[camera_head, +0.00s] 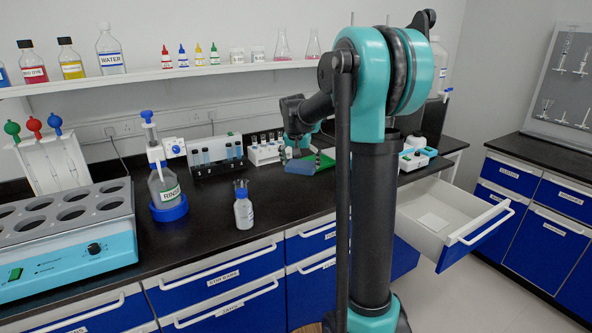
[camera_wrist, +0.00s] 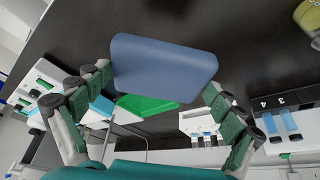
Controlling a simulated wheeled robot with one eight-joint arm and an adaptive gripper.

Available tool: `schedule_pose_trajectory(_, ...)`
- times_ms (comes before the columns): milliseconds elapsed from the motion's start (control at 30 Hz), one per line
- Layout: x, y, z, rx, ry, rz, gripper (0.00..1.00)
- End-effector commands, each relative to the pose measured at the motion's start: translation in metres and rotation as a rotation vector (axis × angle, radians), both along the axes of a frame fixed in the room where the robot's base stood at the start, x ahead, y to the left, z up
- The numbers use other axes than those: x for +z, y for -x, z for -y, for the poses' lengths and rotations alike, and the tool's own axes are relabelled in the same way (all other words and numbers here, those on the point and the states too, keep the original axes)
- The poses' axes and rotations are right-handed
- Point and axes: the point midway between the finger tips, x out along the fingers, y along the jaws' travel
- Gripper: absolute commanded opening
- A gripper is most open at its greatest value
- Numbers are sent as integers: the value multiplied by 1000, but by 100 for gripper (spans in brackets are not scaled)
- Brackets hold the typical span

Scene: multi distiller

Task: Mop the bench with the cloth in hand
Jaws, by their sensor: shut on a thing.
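The cloth, a blue rounded pad (camera_head: 299,167), is between the fingers of my gripper (camera_head: 302,155) over the back part of the black bench (camera_head: 295,200). In the wrist view the cloth (camera_wrist: 165,68) shows at the fingertips of my gripper (camera_wrist: 158,80), with a finger at each side of it. The gripper is shut on the cloth. Whether the cloth touches the bench top cannot be told. My arm hides part of the bench on the right.
A green flat piece (camera_head: 326,163) lies beside the cloth. Test tube racks (camera_head: 216,155) stand along the back. An open drawer (camera_head: 415,208) juts out at right. The front middle bench is clear.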

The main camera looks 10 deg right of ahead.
Motion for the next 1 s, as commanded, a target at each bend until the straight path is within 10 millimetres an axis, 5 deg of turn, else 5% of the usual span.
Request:
schedule_pose_trajectory(600, 53, 0, 0, 0, 0, 0, 66)
schedule_pose_trajectory(1000, 55, 0, 0, 0, 0, 0, 66)
